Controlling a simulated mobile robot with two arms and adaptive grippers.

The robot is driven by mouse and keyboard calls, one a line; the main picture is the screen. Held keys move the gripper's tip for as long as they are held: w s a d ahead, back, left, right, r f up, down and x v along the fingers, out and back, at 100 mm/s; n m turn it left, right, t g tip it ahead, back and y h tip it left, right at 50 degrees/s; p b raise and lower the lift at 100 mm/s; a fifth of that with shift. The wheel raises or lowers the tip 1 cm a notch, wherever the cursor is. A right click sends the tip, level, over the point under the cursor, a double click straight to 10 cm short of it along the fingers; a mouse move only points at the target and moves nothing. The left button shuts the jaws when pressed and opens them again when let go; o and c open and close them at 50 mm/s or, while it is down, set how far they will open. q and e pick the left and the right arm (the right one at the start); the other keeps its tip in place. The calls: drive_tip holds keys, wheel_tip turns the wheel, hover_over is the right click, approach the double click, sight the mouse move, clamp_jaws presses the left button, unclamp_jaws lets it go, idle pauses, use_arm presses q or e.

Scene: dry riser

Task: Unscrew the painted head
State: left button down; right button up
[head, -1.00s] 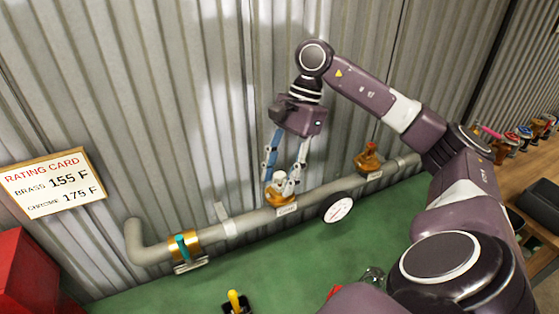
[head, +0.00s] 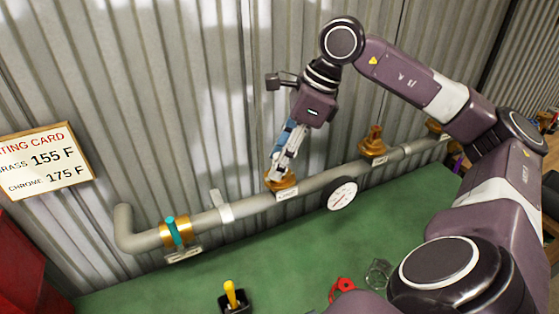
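My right gripper (head: 279,170) points down at the middle brass fitting (head: 281,183) on the grey pipe (head: 240,208). Its fingers sit at the top of this fitting and nearly line up from this angle, so I cannot tell whether they are closed on a head. The painted head is not clearly visible; the fingers cover the fitting's top. A small white label is under the fitting. Another brass fitting (head: 374,143) stands farther right on the pipe. My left gripper is not in view.
A gauge (head: 342,194) hangs at the pipe. A teal-handled valve (head: 176,231) is at left. A yellow-handled item (head: 231,294), a red ring (head: 343,285) and a clear object (head: 378,274) are on the green bench (head: 290,250). The rating card (head: 45,161) hangs on the corrugated wall.

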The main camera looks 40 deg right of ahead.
drive_tip(key=shift+m+h, duration=0.4)
drive_tip(key=shift+m, duration=0.6)
drive_tip(key=m+t+h, duration=0.1)
drive_tip(key=m, duration=0.1)
drive_tip(key=shift+r+m+p, duration=0.1)
drive_tip(key=shift+m+p, duration=0.2)
drive_tip(key=shift+m, duration=0.5)
drive_tip(key=shift+w, duration=0.1)
clamp_jaws()
